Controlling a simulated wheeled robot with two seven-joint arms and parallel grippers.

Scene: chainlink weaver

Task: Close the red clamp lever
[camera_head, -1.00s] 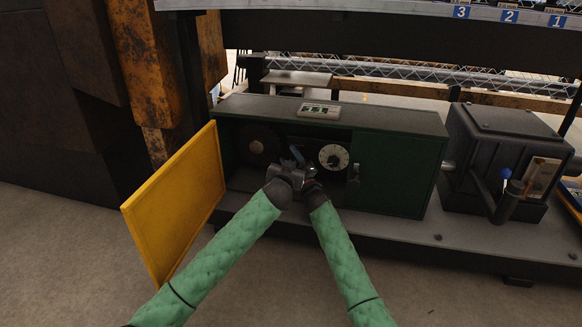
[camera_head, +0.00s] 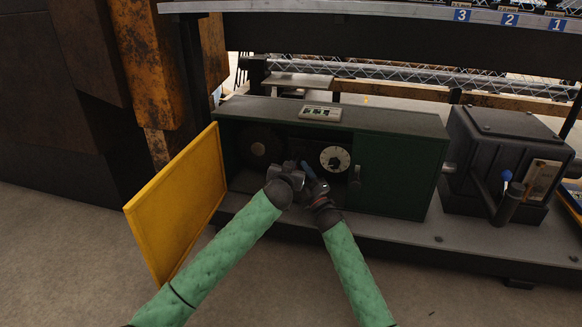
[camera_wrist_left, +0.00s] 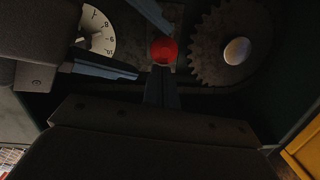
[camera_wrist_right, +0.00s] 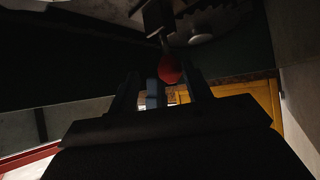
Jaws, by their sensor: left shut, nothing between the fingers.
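The clamp lever's red ball knob (camera_wrist_left: 163,50) shows in the left wrist view, just ahead of my left gripper (camera_wrist_left: 160,88), whose fingers are together and empty. In the right wrist view the knob (camera_wrist_right: 170,70) appears between the spread fingers of my right gripper (camera_wrist_right: 162,88); I cannot tell whether it is touched. In the head view my left gripper (camera_head: 293,172) and right gripper (camera_head: 307,170) are close together at the opening of the green cabinet (camera_head: 400,170). The knob and lever are hidden there.
A toothed gear (camera_wrist_left: 222,48) and a white numbered dial (camera_head: 334,158) flank the knob inside the cabinet. The yellow door (camera_head: 175,205) stands open at left. A dark box with a blue-knobbed lever (camera_head: 506,175) stands at right.

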